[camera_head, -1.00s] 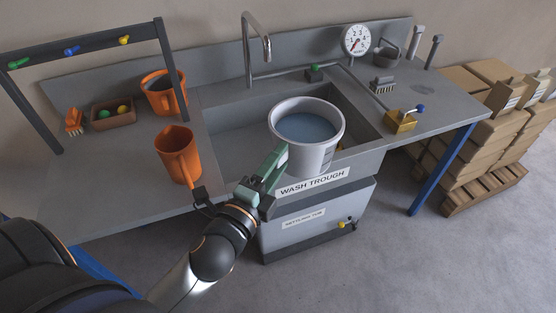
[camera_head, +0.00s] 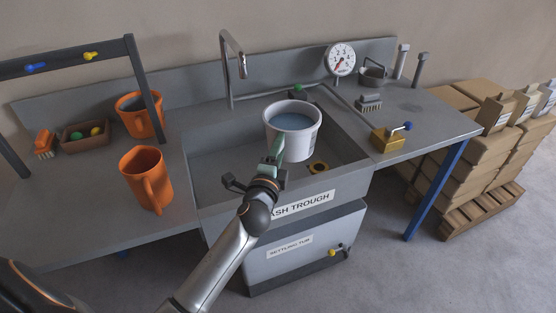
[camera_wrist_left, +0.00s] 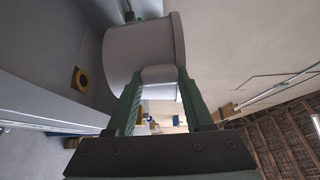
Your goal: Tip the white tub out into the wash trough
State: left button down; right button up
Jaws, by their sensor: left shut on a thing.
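The white tub (camera_head: 293,141) holds blue-grey liquid and is upright, or nearly so, in the air over the wash trough (camera_head: 215,172). My left gripper (camera_head: 276,150) is shut on the near side of the tub. In the left wrist view the tub (camera_wrist_left: 140,50) shows between the green fingers (camera_wrist_left: 157,88), which grip a part jutting from its wall. The trough's basin is open below, with a yellow-ringed drain (camera_head: 318,167) in its floor. My right gripper is not in view.
Two orange jugs (camera_head: 147,178) stand on the left worktop near a brown box (camera_head: 86,136). A tap (camera_head: 232,70) rises behind the trough. A brass block (camera_head: 388,140), a brush (camera_head: 368,104) and a gauge (camera_head: 340,59) are to the right.

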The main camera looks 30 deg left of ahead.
pick_arm(q)
jog(key=shift+w+r+n, duration=0.2)
jog(key=shift+r+n, duration=0.2)
jog(key=shift+n, duration=0.2)
jog(key=n, duration=0.5)
jog(key=n+g+h, duration=0.1)
jog(key=n, duration=0.2)
jog(key=shift+a+f, duration=0.2)
jog(key=shift+a, duration=0.05)
jog(key=shift+s+a+f+n+h, duration=0.15)
jog(key=shift+a+n+h, duration=0.1)
jog(key=shift+n, duration=0.25)
jog(key=shift+w+a+f+n+h, duration=0.1)
jog(key=shift+a+n+h, duration=0.1)
jog(key=shift+n, duration=0.3)
jog(key=shift+s+a+n, duration=0.1)
jog(key=shift+a+n, duration=0.05)
jog(key=shift+n, duration=0.15)
jog(key=a+n+p, duration=0.1)
jog(key=a+f+n+h, duration=0.1)
jog(key=n, duration=0.1)
jog(key=a+f+n+p, duration=0.1)
jog(key=n, duration=0.1)
jog(key=shift+s+a+f+p, duration=0.15)
jog(key=shift+a+f+p, duration=0.05)
jog(key=shift+a+p, duration=0.15)
jog(key=shift+a+f+n+h, duration=0.2)
jog(key=shift+a+n+h, duration=0.25)
jog(key=shift+a+n, duration=0.3)
jog(key=shift+d, duration=0.1)
